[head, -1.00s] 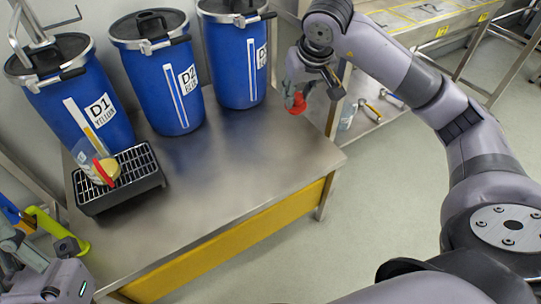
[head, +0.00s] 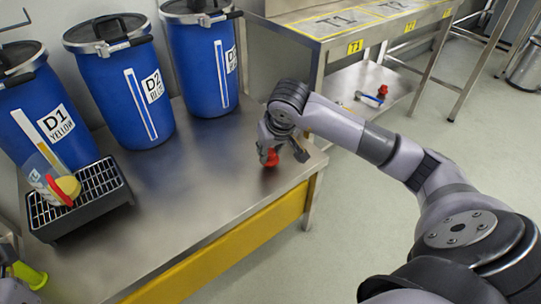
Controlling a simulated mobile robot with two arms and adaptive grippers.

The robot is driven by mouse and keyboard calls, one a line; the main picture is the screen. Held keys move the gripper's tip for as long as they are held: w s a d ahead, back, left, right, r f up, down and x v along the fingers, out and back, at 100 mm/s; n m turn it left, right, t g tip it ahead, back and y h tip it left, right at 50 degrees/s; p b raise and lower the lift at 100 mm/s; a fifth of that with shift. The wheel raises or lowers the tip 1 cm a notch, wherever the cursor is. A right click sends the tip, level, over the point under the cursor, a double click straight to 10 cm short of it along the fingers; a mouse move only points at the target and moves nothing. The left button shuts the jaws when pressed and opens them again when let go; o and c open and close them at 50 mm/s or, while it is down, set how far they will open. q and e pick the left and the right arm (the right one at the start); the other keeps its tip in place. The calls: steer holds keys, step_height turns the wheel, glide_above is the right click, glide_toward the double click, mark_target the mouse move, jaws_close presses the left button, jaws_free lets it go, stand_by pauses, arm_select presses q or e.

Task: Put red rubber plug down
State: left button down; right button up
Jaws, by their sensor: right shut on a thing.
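The red rubber plug (head: 270,160) is in the jaws of my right gripper (head: 273,152). The gripper points down over the right end of the steel table (head: 215,165), near its corner. The plug is at or just above the tabletop; I cannot tell whether it touches. A small part of my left gripper (head: 8,252) shows at the left edge, mostly cut off, and its jaws are not clear. A yellow-green thing (head: 30,275) shows beside it.
Blue drums (head: 143,95) stand along the back of the table. A black tray with a grating (head: 75,222) holds a clear container with a yellow and red part (head: 62,188). A second bench (head: 330,25) stands behind, with a red and blue item (head: 381,93) on its lower shelf. The table's middle is clear.

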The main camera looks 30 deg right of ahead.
steer(key=shift+f, duration=0.4)
steer(key=shift+r, duration=0.1)
steer(key=o, duration=1)
steer(key=shift+o, duration=0.2)
